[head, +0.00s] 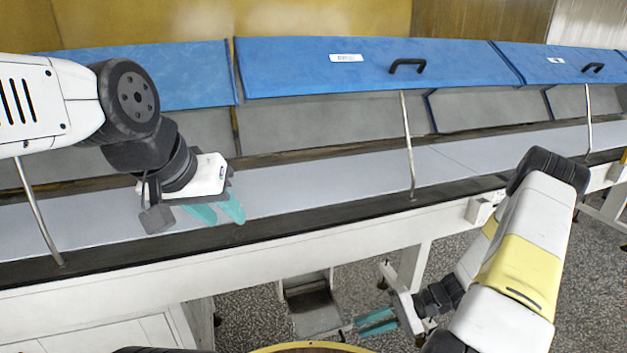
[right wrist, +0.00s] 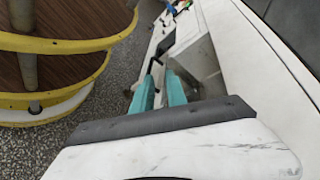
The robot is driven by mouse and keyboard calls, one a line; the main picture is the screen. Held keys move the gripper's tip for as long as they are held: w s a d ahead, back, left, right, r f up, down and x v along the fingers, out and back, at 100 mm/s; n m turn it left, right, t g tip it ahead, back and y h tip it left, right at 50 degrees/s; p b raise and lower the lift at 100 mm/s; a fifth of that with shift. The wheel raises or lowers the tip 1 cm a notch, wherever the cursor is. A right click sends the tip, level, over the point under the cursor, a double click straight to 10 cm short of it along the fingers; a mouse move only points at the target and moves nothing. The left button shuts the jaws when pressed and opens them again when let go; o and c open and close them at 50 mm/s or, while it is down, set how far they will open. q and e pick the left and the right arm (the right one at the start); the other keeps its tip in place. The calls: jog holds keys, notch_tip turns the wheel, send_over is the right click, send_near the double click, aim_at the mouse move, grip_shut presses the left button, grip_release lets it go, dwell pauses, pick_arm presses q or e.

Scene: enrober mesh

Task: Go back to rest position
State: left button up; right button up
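My left gripper (head: 224,220) hangs over the near edge of the conveyor (head: 330,186) at the left of the head view. Its two teal fingers are apart with nothing between them. My right gripper (head: 360,323) is low, in front of the conveyor and below its top, near the lower middle of the head view. Its teal fingers also show in the right wrist view (right wrist: 160,75), with a clear gap and nothing held.
Blue lids (head: 380,65) with black handles run along the machine behind the belt. Thin metal posts (head: 407,145) rise at the belt's near edge. A grey-and-white bin-like part (head: 313,305) sits below, near the right gripper. Speckled floor (head: 255,318) shows in front.

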notch_tip(320, 180, up, 22)
jog(key=w+d+n+h, duration=0.1)
jog(key=n+h, duration=0.3)
jog(key=h, duration=0.4)
jog(key=s+r+t+h, duration=0.1)
jog(key=s+r+t, duration=0.1)
jog(key=r, duration=0.4)
jog(key=s+r+n+t+h, duration=0.1)
jog(key=s+r+t, duration=0.2)
jog(key=r, duration=0.2)
jog(key=s+a+r+t+h, duration=0.1)
jog(key=s+r+t, duration=0.1)
jog(key=r, duration=0.4)
jog(key=shift+s+r+n+t, duration=0.3)
jog(key=shift+s+r, duration=0.05)
jog(key=shift+s, duration=0.4)
